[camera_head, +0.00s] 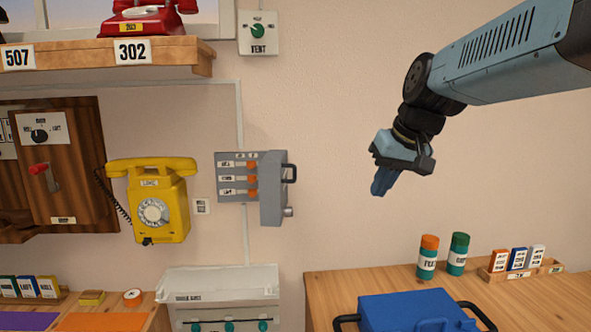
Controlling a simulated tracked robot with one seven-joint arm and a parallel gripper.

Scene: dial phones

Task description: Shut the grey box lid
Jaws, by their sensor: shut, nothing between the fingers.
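The grey box (226,199) is fixed to the wall near the middle of the camera_head view. Its front is uncovered and shows rows of white labels and orange switches. The grey box lid (271,200) stands open at the right side of the box. A dark handle (291,173) is on the lid's right side. My gripper (379,190) is to the right of the handle, clearly apart from it, and points down. Its fingers are shut and empty. The lid's hinge cannot be made out clearly.
A yellow dial phone (160,208) hangs left of the box. A shelf (180,62) with a red phone (147,18) is above left. A blue case (405,312) and two jars stand on the wooden table (340,287) below. The wall between lid and gripper is bare.

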